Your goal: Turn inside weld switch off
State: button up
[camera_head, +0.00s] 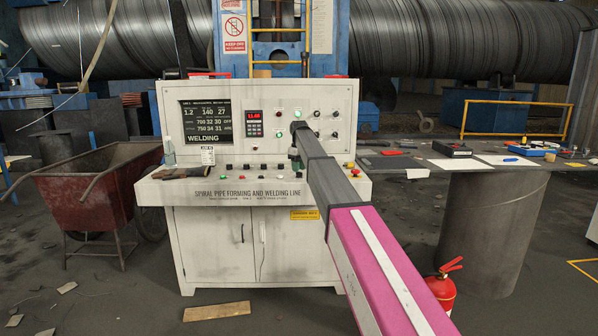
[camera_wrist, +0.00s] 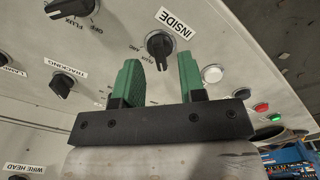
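The inside weld switch (camera_wrist: 159,45) is a black rotary knob on the pale panel, under a white label reading INSIDE (camera_wrist: 175,23). My gripper (camera_wrist: 160,63) is open in the wrist view, with its two green fingers apart. The knob shows in the gap between the fingertips, and I see no clear contact. The small position marks around the knob are too blurred to read surely. In the head view the white control console (camera_head: 250,192) stands ahead, and my arm reaches over its right part and hides some of its panel.
Other black knobs lie left of the gripper, including the flux knob (camera_wrist: 70,7) and the tracking knob (camera_wrist: 63,85). White, red and green buttons (camera_wrist: 260,107) lie right. The console screen (camera_head: 206,121) reads WELDING. A wheelbarrow (camera_head: 95,190) stands left, a table (camera_head: 480,165) right.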

notch_tip(320, 180, up, 9)
dwell(0.3)
